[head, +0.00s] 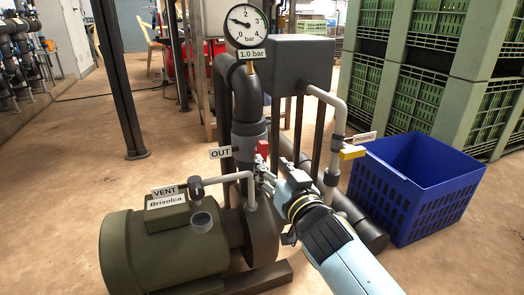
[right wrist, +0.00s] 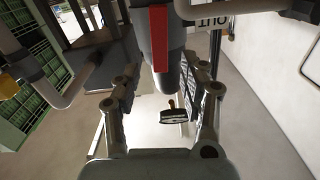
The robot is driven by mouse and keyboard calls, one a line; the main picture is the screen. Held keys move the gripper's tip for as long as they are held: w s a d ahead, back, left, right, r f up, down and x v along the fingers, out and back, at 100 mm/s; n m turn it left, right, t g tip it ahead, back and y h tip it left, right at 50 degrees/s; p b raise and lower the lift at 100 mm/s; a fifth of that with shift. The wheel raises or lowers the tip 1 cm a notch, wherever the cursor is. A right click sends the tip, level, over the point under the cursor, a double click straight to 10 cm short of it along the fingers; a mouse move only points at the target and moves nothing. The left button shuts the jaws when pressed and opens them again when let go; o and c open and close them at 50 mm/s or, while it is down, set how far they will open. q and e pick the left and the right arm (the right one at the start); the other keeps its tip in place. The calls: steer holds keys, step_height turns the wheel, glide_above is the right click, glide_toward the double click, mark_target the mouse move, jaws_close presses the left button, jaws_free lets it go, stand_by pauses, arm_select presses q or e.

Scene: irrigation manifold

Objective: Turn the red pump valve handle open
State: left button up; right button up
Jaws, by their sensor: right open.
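The red pump valve handle (head: 263,149) sits on the grey outlet pipe by the OUT sign (head: 221,152). In the right wrist view the red handle (right wrist: 159,40) shows as a narrow upright bar against the grey pipe, at the upper middle. My right gripper (head: 261,180) comes from the lower right and is just below the handle in the head view. In the right wrist view its fingers (right wrist: 164,85) stand apart on either side, with the handle beyond and between them and no visible contact. My left gripper is not in view.
The green pump (head: 160,250) with its VENT pipe stands at the left. A gauge (head: 246,26) reads about 1 bar above. A yellow handle (head: 352,153) by the PRIMING sign and a blue crate (head: 440,205) are at the right. Open floor lies left of the pump.

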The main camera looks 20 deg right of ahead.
mark_target(263, 154)
steer(key=w+b, duration=0.1)
steer(key=w, duration=0.6)
steer(key=shift+a, duration=0.1)
jaws_close()
